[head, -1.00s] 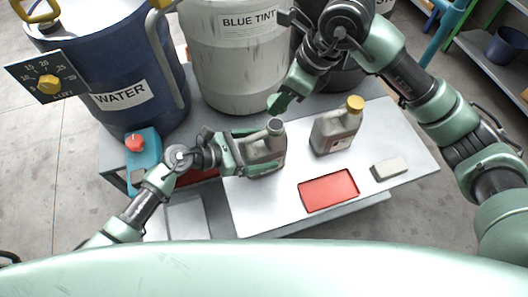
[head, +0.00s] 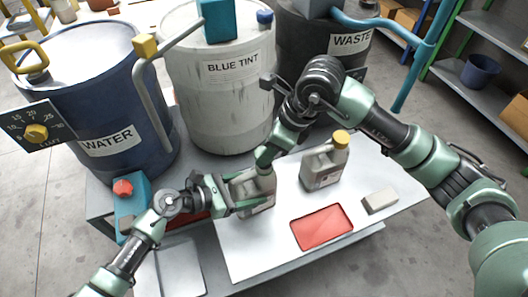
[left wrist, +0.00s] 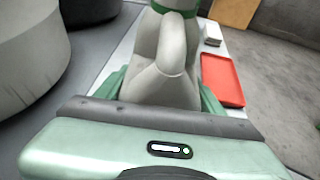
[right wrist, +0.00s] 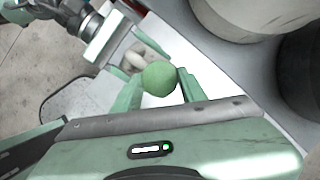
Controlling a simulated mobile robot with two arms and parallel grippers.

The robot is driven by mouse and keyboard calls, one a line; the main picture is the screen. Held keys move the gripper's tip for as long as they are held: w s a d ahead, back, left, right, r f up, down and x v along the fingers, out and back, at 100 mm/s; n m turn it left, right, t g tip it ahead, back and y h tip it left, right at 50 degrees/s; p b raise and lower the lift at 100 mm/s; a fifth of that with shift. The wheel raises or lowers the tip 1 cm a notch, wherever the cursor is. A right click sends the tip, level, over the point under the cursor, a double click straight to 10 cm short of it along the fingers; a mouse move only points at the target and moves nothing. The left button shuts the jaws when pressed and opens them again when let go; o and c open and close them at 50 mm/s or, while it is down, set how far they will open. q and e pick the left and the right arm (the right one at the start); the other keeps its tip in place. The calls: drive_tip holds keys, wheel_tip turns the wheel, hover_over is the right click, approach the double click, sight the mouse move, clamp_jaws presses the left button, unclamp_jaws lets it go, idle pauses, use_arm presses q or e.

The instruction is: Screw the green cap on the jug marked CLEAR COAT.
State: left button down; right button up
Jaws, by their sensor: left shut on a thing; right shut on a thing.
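A grey jug (head: 258,184) stands on the white board, and my left gripper (head: 238,195) is shut around its body. In the left wrist view the jug (left wrist: 172,62) shows its handle and neck. My right gripper (head: 265,160) is directly above that jug's neck, shut on the green cap. The round top of the green cap (right wrist: 160,78) shows between the fingers in the right wrist view. In the left wrist view a green band (left wrist: 176,12) sits at the neck's top; whether it is threaded on, I cannot tell. No label on this jug is readable.
A second grey jug (head: 322,170) with a yellow cap stands to the right. A red tray (head: 322,227) and a pale block (head: 380,200) lie on the board. WATER (head: 100,110), BLUE TINT (head: 225,105) and WASTE (head: 325,75) drums stand behind.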

drive_tip(key=shift+f, duration=0.4)
drive_tip(key=shift+f, duration=0.1)
drive_tip(key=shift+f, duration=0.8)
drive_tip(key=shift+f, duration=0.6)
idle(0.4)
